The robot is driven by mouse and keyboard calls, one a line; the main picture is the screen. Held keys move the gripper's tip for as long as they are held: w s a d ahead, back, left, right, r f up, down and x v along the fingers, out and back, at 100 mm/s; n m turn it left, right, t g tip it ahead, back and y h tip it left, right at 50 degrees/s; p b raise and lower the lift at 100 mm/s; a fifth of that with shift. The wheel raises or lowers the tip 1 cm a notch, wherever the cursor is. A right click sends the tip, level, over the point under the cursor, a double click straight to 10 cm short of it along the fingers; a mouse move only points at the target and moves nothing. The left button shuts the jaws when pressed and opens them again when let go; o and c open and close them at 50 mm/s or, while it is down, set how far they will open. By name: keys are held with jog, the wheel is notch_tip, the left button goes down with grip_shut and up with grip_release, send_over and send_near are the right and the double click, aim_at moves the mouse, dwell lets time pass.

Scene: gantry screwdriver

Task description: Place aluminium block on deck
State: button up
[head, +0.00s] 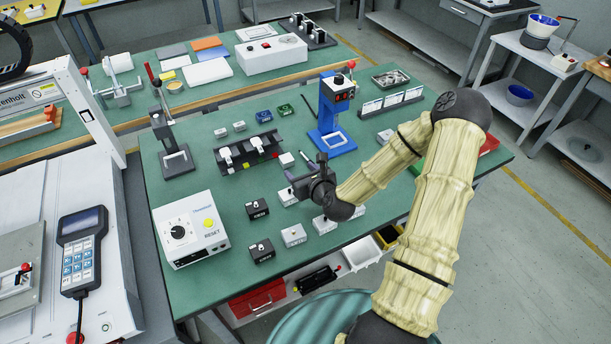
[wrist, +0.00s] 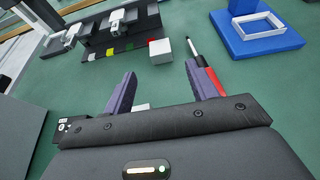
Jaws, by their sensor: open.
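My gripper (head: 300,184) is open over the green bench, and its two purple fingers (wrist: 161,78) have nothing gripped between them. A small pale block (head: 288,196) lies just below the gripper in the head view. A pale sliver (wrist: 141,107) shows between the fingers in the wrist view, mostly hidden by the gripper body. Several similar grey-white blocks lie nearby, including one at the front (head: 293,235); I cannot tell which is the aluminium block. A white gantry machine (head: 70,190) stands at the left; I cannot tell which surface is the deck.
A blue press (head: 331,118), a dark rail fixture (head: 248,152) and a control box (head: 190,229) stand on the bench. Black boxes (head: 260,250) are near the front edge.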

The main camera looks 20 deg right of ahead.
jog(key=v, duration=0.3)
jog(key=shift+s+r, duration=0.1)
jog(key=shift+s, duration=0.1)
dwell(0.4)
